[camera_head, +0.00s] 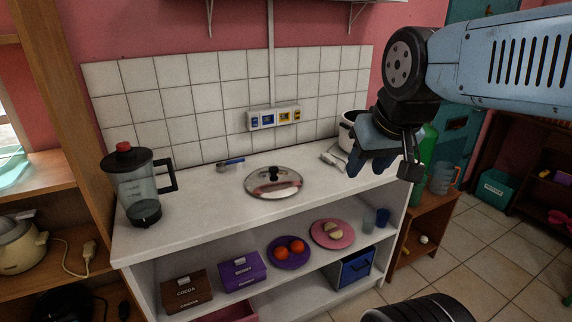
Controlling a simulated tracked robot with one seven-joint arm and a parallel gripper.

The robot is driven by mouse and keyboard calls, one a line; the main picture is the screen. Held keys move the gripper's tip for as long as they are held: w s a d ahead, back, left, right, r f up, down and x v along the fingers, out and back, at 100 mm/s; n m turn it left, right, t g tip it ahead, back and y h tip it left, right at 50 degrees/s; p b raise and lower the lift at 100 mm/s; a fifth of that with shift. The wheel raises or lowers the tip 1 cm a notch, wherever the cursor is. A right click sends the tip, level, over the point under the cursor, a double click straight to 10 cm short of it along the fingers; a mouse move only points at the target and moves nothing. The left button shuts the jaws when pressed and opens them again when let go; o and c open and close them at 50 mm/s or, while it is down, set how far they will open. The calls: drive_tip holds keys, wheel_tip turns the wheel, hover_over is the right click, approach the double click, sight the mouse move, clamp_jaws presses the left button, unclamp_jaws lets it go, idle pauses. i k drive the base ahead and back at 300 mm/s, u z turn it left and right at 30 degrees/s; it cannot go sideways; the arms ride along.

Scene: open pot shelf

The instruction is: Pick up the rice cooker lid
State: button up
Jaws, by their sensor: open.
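The lid (274,182) is a round, shiny metal and glass disc with a dark knob on top. It lies flat on the white counter (215,203), near the middle. A white pot-like body (346,134), probably the rice cooker, stands at the counter's right end, partly hidden behind my gripper. My gripper (382,168) is open and empty. It hangs above the right end of the counter, to the right of the lid and apart from it.
A clear jug with a red-topped lid (138,190) stands at the counter's left. A blue-handled utensil (230,162) lies behind the lid. Boxes and a purple plate (272,258) are on the shelf below. A green bottle (428,148) stands at right. The counter left of the lid is clear.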

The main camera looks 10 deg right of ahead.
sight(273, 181)
drive_tip(key=z, duration=0.25)
drive_tip(key=i, duration=0.9)
drive_tip(key=z, duration=0.3)
